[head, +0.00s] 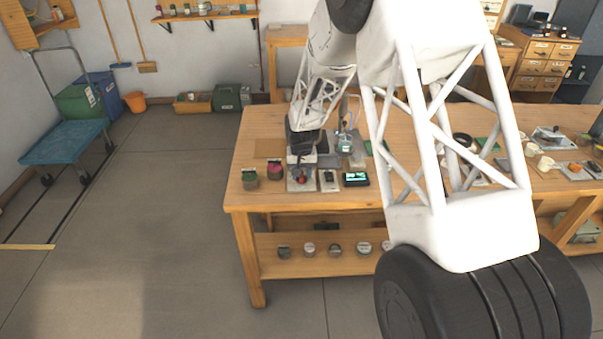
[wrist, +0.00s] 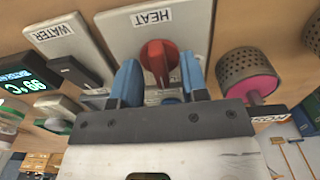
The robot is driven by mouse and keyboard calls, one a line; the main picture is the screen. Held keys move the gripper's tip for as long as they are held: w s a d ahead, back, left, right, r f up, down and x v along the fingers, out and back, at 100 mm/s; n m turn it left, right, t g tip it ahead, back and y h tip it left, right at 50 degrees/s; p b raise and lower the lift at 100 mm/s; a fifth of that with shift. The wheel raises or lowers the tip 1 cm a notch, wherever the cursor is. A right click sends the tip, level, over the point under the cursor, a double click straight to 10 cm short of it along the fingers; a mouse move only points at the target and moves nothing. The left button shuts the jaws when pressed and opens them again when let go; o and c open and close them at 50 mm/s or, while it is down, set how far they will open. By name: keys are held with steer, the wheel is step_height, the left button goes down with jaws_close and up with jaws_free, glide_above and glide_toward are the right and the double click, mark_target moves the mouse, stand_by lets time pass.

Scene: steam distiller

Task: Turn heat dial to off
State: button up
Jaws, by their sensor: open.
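The red heat dial (wrist: 158,58) sits on a pale plate (wrist: 201,22) labelled HEAT in the wrist view. The label appears upside down there. My gripper (wrist: 159,66) is open, its blue fingers on the left and right of the dial's raised grip. I cannot tell whether either finger touches it. In the head view, the red dial (head: 301,176) is small on its plate (head: 299,187) near the bench's front edge. My arm comes down from above, just behind it. The dial's setting marks cannot be read.
Left of the dial in the wrist view are a WATER plate (wrist: 48,34) with a black knob (wrist: 74,70) and a lit display (wrist: 22,80). A perforated can with a pink part (wrist: 248,80) stands close on the right. Several jars line the bench's lower shelf (head: 318,265).

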steer(key=shift+c, duration=0.3)
jaws_close()
steer(key=shift+n, duration=0.4)
steer(key=n, duration=1.1)
stand_by(0.5)
steer(key=shift+o, duration=0.3)
jaws_free()
